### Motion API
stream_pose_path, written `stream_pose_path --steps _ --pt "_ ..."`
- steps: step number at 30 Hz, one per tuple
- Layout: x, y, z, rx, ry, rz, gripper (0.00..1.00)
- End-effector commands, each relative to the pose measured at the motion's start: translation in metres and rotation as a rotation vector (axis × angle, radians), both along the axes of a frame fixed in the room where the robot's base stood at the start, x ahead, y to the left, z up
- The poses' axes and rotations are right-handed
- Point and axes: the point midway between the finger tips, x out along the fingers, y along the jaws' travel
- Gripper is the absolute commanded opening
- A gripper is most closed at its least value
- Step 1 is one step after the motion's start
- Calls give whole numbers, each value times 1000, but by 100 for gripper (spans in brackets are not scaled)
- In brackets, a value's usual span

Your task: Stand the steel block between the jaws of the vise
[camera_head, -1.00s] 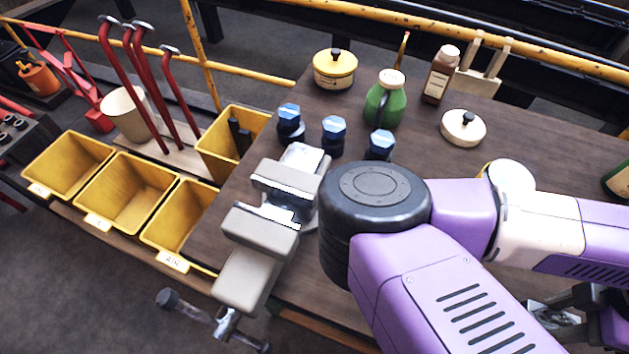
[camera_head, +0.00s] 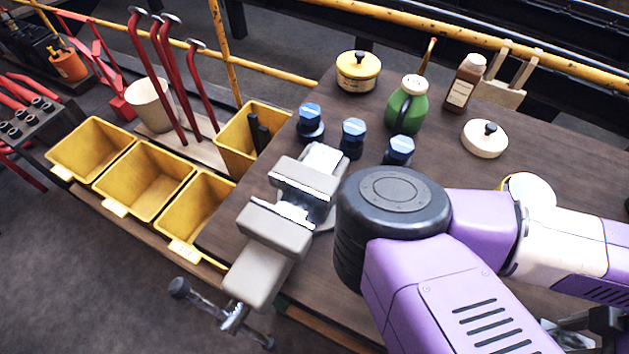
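The grey vise (camera_head: 270,240) stands at the table's front left corner, its handle hanging past the edge. Its two jaws are apart, and I see no block standing in the gap. My purple and white arm reaches across the table just right of the vise and hides part of it. A dark part that seems to be my gripper (camera_head: 604,322) shows at the lower right edge, mostly cut off and covered by my arm. I cannot see its fingertips. A small shiny patch lies beside it, too hidden to name. I cannot make out the steel block for sure.
Behind the vise stand several blue-topped dark bolts (camera_head: 353,138). Farther back are a yellow tin (camera_head: 358,72), a green jug (camera_head: 407,104), a brown bottle (camera_head: 464,84) and a cream lidded pot (camera_head: 485,139). Yellow bins (camera_head: 145,182) line the left side. A yellow rail runs behind.

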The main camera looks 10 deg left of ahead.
Motion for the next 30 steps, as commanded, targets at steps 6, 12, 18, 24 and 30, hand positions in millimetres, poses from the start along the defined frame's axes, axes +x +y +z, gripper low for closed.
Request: stream_pose_path --steps 6,12,18,24,30 --pt "0 0 -1 0 1 0 0" --pt "0 0 -1 0 1 0 0" --pt "0 0 2 0 -1 0 0" --pt "0 0 11 -2 -2 -1 0" --pt "1 0 20 -2 -3 0 0"
